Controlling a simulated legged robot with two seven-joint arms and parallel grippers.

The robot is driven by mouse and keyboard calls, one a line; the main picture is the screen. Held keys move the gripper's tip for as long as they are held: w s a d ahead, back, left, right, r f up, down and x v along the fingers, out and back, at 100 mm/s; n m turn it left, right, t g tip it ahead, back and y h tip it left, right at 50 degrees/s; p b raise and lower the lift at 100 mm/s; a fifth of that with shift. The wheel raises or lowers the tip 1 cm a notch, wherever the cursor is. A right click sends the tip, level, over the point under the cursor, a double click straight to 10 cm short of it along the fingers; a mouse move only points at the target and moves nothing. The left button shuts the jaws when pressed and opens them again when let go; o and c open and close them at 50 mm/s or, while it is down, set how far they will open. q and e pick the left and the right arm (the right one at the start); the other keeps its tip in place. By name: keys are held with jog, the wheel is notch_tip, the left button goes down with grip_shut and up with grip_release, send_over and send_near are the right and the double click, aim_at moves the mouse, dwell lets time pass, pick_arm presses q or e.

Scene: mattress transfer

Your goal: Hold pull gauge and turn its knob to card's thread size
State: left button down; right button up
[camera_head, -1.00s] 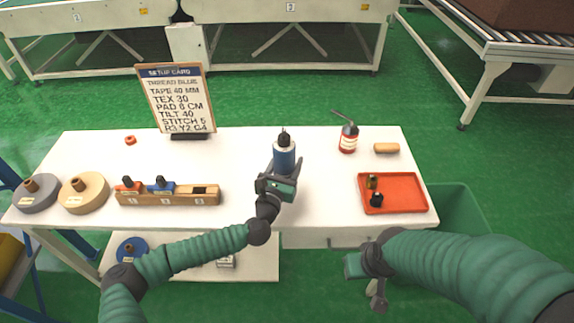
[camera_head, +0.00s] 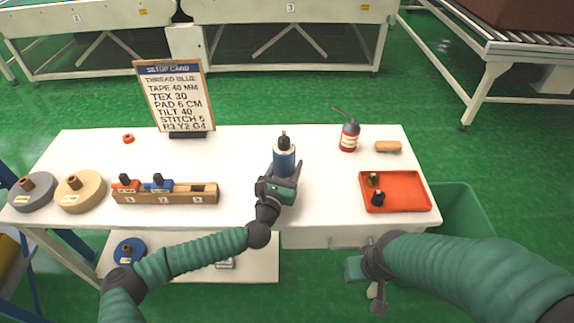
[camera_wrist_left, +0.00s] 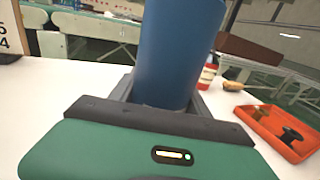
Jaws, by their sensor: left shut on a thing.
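The pull gauge (camera_head: 284,158) is a blue cylinder with a pale band and a dark knob (camera_head: 284,139) on top. It stands upright over the middle of the table. My left gripper (camera_head: 283,176) is shut on its lower part; in the left wrist view the blue body (camera_wrist_left: 178,50) rises between the fingers. The knob's setting is too small to read. The setup card (camera_head: 174,97) stands at the back left and reads thread blue, tape 40 mm, TEX 30, pad 6 cm, tilt 40, stitch 5. My right gripper (camera_head: 364,276) hangs in front of the table; its fingers are unclear.
A wooden block (camera_head: 165,193) with spools, a grey disc (camera_head: 32,191) and a tan disc (camera_head: 80,191) lie at the left. An orange tray (camera_head: 395,205) with small spools, a red-labelled oil can (camera_head: 349,136) and a wooden roll (camera_head: 388,146) are at the right. A green bin (camera_head: 462,222) stands beside the table.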

pick_arm(q)
jog(key=shift+f+b, duration=0.55)
jog(key=shift+f, duration=0.05)
jog(key=shift+f+b, duration=0.6)
